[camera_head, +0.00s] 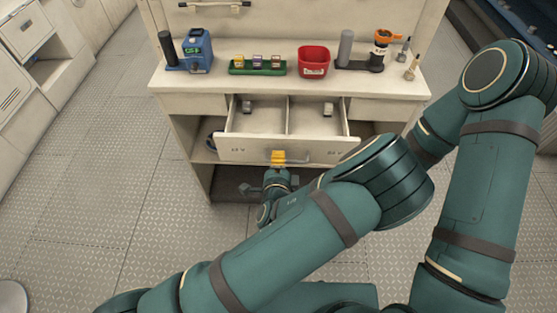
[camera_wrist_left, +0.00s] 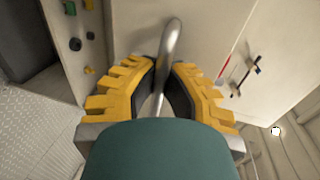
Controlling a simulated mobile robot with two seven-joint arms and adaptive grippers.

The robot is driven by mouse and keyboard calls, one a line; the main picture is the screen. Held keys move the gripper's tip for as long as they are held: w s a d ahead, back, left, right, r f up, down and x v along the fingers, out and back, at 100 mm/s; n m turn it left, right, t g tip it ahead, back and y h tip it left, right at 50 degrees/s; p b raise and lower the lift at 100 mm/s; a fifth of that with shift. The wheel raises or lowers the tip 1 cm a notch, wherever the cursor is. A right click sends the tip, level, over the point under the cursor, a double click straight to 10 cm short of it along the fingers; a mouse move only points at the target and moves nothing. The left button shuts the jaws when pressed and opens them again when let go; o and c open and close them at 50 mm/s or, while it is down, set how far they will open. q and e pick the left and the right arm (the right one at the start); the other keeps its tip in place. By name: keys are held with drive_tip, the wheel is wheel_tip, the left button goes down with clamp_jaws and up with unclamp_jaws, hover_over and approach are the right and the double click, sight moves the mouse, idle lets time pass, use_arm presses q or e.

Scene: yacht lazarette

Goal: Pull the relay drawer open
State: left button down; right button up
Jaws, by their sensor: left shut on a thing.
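The relay drawer (camera_head: 240,150) is a cream drawer under the workbench top. It stands pulled out, showing two compartments split by a divider. A small grey block (camera_head: 246,107) lies at the back of the left compartment and another (camera_head: 328,109) at the back of the right one. My left gripper (camera_head: 278,157), with yellow fingers, is at the middle of the drawer front, shut on its metal handle (camera_head: 300,160). In the left wrist view the curved handle bar (camera_wrist_left: 171,48) runs between the yellow fingers (camera_wrist_left: 160,85). My right gripper is not visible.
On the bench top (camera_head: 220,86) stand a blue device (camera_head: 197,50), a green tray (camera_head: 236,71) of small blocks, a red bin (camera_head: 313,62) and a grey cylinder (camera_head: 346,48). An open shelf (camera_head: 225,174) lies below the drawer. The floor (camera_head: 80,190) at left is clear.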

sight(278, 138)
use_arm(q)
drive_tip(key=shift+w, duration=0.1)
drive_tip(key=c, duration=1)
unclamp_jaws()
drive_tip(key=shift+r, duration=0.1)
wheel_tip(278, 138, up, 10)
drive_tip(key=shift+f, duration=0.1)
